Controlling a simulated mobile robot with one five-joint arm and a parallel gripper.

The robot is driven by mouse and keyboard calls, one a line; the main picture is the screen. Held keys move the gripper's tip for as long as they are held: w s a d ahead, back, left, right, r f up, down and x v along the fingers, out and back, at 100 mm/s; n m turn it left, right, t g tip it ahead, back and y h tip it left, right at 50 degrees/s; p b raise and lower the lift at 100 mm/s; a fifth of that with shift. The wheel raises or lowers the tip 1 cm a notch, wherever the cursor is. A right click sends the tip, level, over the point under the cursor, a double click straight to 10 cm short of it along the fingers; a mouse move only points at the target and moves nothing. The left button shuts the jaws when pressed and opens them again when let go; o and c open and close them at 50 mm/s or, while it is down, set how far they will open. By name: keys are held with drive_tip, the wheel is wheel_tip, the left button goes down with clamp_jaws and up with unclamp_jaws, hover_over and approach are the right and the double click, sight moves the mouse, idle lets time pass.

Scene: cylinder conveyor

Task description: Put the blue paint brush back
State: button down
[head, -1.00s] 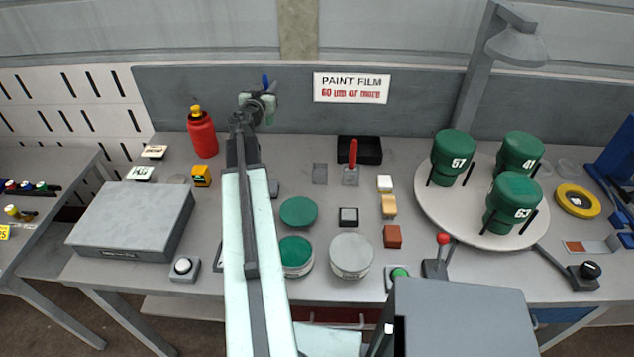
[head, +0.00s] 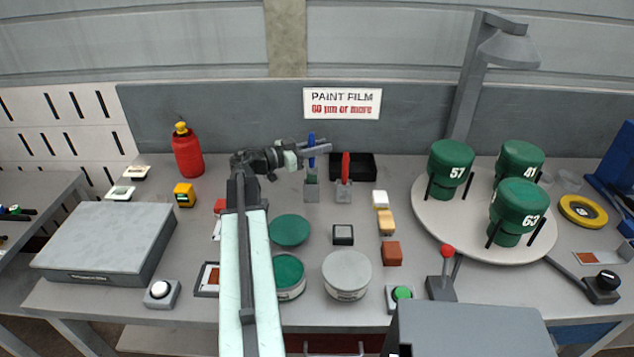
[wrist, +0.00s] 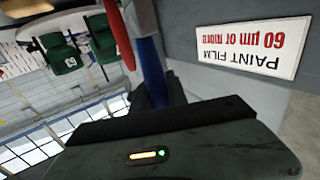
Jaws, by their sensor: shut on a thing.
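The blue paint brush (head: 311,138) stands upright in the jaws of my gripper (head: 314,150), which is shut on its handle. The blue handle also shows close up in the wrist view (wrist: 150,62). The red handle also shows in the wrist view (wrist: 120,38), beside the blue one.
A turntable (head: 430,215) with green cups stands at the right. Green and grey round cans (head: 346,276) stand in front of the holders. A red bottle (head: 187,152) stands at the left. A sign (head: 342,103) hangs on the back panel.

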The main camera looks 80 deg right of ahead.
wheel_tip(320, 180, down, 7)
drive_tip(key=b, duration=0.5)
drive_tip(key=shift+r, duration=0.35)
drive_tip(key=shift+f, duration=0.15)
drive_tip(key=c, duration=1.3)
unclamp_jaws()
drive_tip(key=shift+r+p, duration=0.25)
drive_tip(key=shift+p, duration=0.1)
drive_tip(key=v, duration=1.2)
drive_tip(key=shift+f, duration=0.1)
